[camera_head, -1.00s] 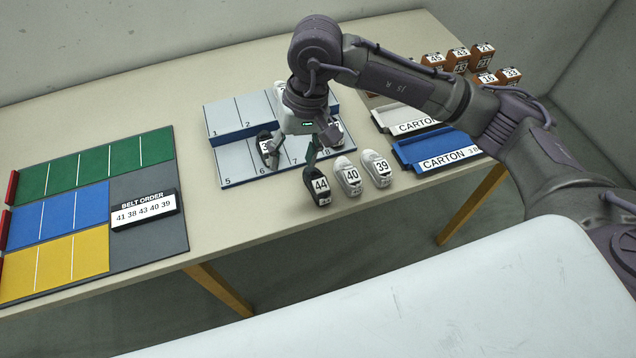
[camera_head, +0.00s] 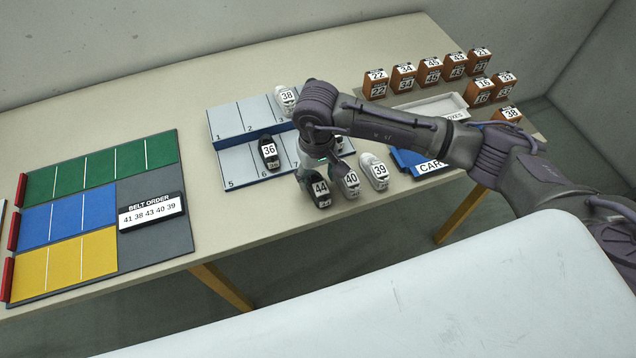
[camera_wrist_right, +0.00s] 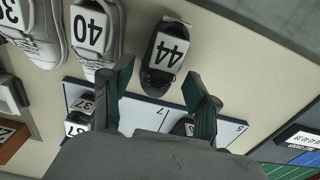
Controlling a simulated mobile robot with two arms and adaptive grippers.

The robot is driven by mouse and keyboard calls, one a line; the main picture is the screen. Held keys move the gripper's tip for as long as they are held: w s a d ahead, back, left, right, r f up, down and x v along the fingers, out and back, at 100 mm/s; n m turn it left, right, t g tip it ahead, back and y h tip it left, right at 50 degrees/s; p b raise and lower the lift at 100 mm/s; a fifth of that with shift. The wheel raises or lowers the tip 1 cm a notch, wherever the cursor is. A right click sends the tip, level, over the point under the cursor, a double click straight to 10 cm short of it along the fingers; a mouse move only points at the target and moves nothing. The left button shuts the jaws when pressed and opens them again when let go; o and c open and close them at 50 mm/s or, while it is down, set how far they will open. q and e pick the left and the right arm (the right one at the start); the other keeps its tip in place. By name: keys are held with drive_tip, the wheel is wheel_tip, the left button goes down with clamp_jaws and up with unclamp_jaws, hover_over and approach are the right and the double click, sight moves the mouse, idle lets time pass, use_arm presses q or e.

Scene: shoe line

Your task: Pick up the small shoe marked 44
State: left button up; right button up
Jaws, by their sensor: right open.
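The small dark shoe marked 44 (camera_head: 321,192) stands on the table at the left end of a row, beside the white shoe marked 40 (camera_head: 349,183). The white shoe marked 39 (camera_head: 374,172) is at the right of that row. My right gripper (camera_head: 316,172) is over shoe 44 and partly covers it in the head view. In the right wrist view, shoe 44 (camera_wrist_right: 167,52) lies ahead, between the lines of the two open fingers (camera_wrist_right: 158,78), and nothing is held. Contact cannot be told. My left gripper is not in view.
The numbered rack (camera_head: 237,171) behind holds a dark shoe marked 36 (camera_head: 269,153) and a white shoe marked 38 (camera_head: 286,99). A blue carton tray (camera_head: 405,160) and several small boxes (camera_head: 431,72) are at right. The colored belt board (camera_head: 155,255) is at left.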

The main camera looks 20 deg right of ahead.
drive_tip(key=shift+f, duration=1.4)
drive_tip(key=c, duration=0.9)
drive_tip(key=shift+r, duration=0.2)
